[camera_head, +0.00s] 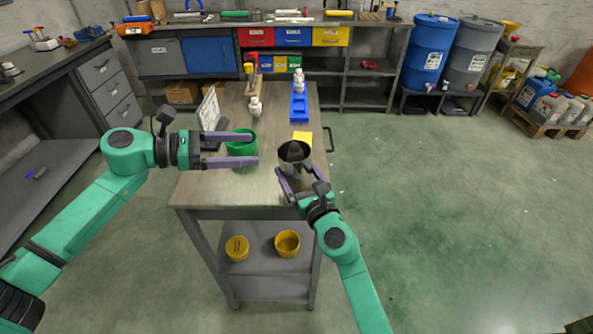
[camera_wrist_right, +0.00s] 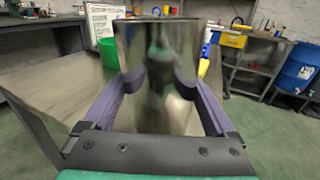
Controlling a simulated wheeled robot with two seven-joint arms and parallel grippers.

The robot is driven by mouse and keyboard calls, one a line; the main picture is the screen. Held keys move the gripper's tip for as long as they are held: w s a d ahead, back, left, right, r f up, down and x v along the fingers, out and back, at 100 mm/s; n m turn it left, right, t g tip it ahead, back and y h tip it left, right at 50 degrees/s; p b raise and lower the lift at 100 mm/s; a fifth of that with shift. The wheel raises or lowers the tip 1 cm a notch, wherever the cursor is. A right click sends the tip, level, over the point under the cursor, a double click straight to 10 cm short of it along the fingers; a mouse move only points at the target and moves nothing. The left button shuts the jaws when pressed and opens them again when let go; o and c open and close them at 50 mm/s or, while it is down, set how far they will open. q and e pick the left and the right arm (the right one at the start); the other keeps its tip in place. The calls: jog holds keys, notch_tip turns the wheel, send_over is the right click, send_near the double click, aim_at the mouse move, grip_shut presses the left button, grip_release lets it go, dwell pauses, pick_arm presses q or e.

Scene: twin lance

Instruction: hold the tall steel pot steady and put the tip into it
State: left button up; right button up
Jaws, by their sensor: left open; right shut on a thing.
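The tall steel pot (camera_head: 294,153) stands upright at the right front of the workbench, open at the top. My right gripper (camera_head: 299,176) is shut on the pot, one finger on each side. In the right wrist view the shiny pot (camera_wrist_right: 160,45) fills the middle between the purple fingers (camera_wrist_right: 160,82). My left gripper (camera_head: 251,148) is open, its two fingers spread around or over the green pot (camera_head: 242,142); I cannot tell whether they touch it. I cannot pick out the tip for certain in either view.
The wooden workbench (camera_head: 220,187) carries a white board (camera_head: 209,108), a white bottle (camera_head: 255,107), a yellow pad (camera_head: 302,137) and a blue tray (camera_head: 299,107) with another bottle. Yellow containers (camera_head: 287,243) stand on the lower shelf.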

jog(key=o, duration=1.1)
jog(key=v, duration=1.2)
jog(key=shift+f, duration=0.1)
